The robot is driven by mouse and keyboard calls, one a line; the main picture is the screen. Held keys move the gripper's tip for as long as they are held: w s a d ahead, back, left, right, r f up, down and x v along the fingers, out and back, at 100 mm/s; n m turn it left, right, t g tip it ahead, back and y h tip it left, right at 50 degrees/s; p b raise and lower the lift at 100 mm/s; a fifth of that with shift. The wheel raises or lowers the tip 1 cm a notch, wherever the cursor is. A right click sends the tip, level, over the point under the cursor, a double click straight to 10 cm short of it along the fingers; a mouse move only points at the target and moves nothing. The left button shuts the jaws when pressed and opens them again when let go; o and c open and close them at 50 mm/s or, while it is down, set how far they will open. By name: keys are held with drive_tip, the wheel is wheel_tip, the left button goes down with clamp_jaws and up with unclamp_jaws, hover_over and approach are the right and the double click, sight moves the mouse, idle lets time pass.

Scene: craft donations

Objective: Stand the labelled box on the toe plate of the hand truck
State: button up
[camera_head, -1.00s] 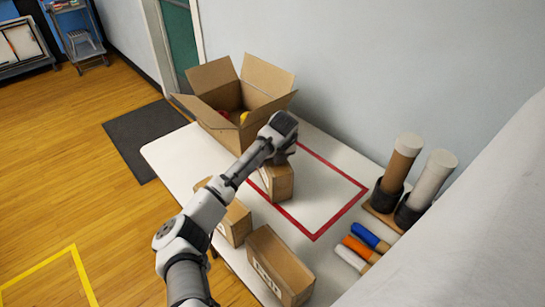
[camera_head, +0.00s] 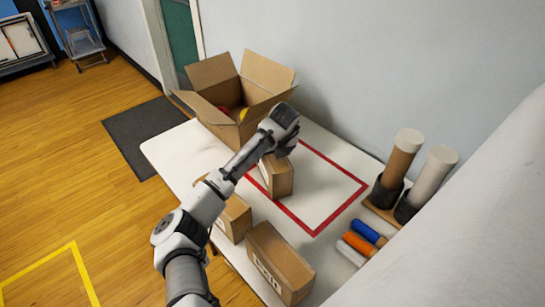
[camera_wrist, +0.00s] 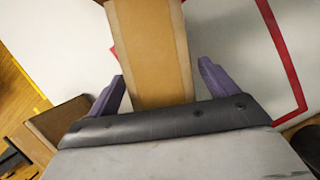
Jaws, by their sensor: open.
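A cardboard box (camera_head: 279,178) stands on the table, partly inside the red outline, below my gripper (camera_head: 288,140). In the wrist view that box (camera_wrist: 150,50) lies between the two purple fingers of my gripper (camera_wrist: 160,78), which are spread with a gap visible on each side. A second box (camera_head: 237,220) stands to its left, and a third box (camera_head: 283,262) with a dark-marked white label on its side stands nearer. The arm hides part of the second box. I cannot tell a hand truck for certain; a grey wheeled-looking frame (camera_head: 87,45) stands far back at the left.
A large open carton (camera_head: 225,130) with coloured items stands at the table's far end. Two upright rolls (camera_head: 405,160) and several coloured rolls (camera_head: 360,243) are at the right. A red outline (camera_head: 340,215) marks the white table. The wooden floor with a yellow outline (camera_head: 80,262) is clear.

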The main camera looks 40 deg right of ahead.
drive_tip(key=b+v, duration=0.2)
drive_tip(key=v, duration=0.8)
drive_tip(key=shift+r, duration=0.15)
